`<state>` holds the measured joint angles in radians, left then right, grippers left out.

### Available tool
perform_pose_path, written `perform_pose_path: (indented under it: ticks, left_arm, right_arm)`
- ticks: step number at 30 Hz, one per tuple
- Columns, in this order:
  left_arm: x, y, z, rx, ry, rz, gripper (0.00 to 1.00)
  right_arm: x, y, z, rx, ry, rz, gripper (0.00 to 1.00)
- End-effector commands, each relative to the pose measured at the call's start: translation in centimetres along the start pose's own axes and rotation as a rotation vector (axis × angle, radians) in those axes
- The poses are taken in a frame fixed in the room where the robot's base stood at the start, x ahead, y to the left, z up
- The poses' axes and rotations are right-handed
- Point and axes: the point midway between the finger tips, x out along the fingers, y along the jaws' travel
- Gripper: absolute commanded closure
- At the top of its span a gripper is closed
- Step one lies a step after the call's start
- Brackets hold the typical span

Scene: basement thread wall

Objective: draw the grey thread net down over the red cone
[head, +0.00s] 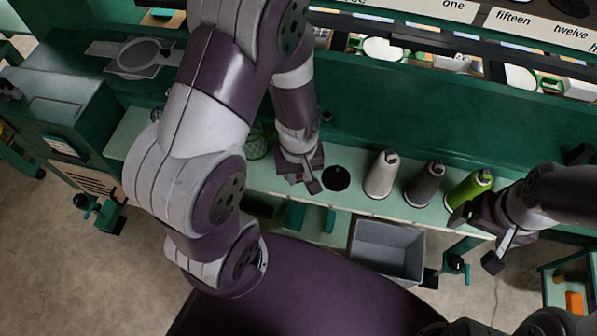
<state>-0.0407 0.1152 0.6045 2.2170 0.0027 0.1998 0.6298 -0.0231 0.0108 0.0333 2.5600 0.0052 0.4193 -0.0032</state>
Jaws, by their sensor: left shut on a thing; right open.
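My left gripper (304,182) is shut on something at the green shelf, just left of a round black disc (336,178). What it holds is hidden by the fingers and wrist. I cannot make out the grey thread net. My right gripper (478,240) is open and empty at the shelf's front edge, in front of the green cone.
A pale grey cone (382,173), a dark grey cone (424,184) and a green cone (466,188) stand upright in a row on the shelf (352,203). A green netted thing (256,143) is partly behind my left arm. A grey bin (388,250) hangs below the shelf.

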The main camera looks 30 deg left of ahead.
Motion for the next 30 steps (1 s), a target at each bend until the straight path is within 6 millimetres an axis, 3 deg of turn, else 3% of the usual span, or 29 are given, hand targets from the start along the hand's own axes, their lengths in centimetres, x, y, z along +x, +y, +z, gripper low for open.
perform_pose_path:
  ticks: [14, 15, 17, 26, 30]
  left_arm:
    - [0.7, -0.6, 0.7, 0.000, -0.021, -0.016, 1.00]
    - [0.7, -0.6, 0.7, 0.000, -0.022, -0.016, 0.69]
    - [0.7, -0.6, 0.7, 0.000, -0.023, -0.016, 0.49]
    - [0.6, -0.6, 0.8, 0.000, -0.024, -0.017, 0.49]
    - [-1.6, -0.4, 0.6, 0.000, -0.015, -0.011, 0.49]
  right_arm:
    - [0.1, 0.0, 0.0, 0.000, 0.000, 0.000, 0.10]
    - [0.1, 0.0, 0.0, 0.000, 0.000, 0.000, 0.10]
    - [0.1, 0.0, 0.0, 0.000, 0.000, 0.000, 0.10]
    - [0.1, 0.0, 0.0, 0.000, 0.000, 0.000, 0.10]
    - [0.0, 0.0, 0.0, 0.000, 0.000, 0.000, 0.10]
